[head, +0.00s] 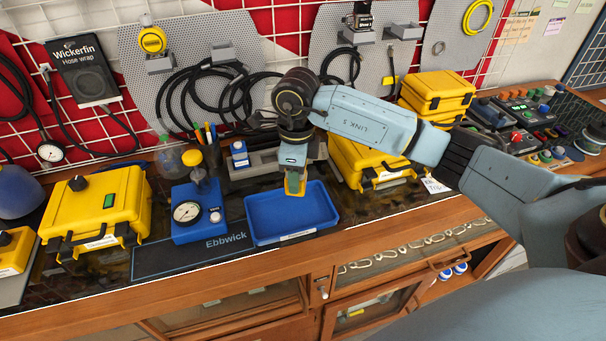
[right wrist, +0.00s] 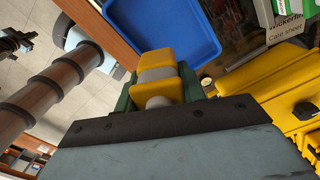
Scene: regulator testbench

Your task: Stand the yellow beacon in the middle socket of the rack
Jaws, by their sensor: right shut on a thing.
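My right gripper (head: 294,188) hangs pointing down over the blue tray and is shut on the yellow beacon (head: 293,181). The beacon shows in the right wrist view (right wrist: 162,57) between the green fingers, as yellow parts with a pale band and a pale rounded part. In the head view the fingers hide much of it. The grey rack (head: 265,160) lies behind the tray. A blue-and-white piece (head: 239,151) stands at its left end. My right wrist and gripper cover part of the rack, so its middle socket is not clear to see. My left gripper is not in view.
The blue tray (head: 258,236) looks empty and sits in front of the rack. A blue gauge unit (head: 184,231) and pen cup (head: 211,156) stand left of it. Yellow cases (head: 352,160) stand close on the right, and another yellow case (head: 105,200) at far left.

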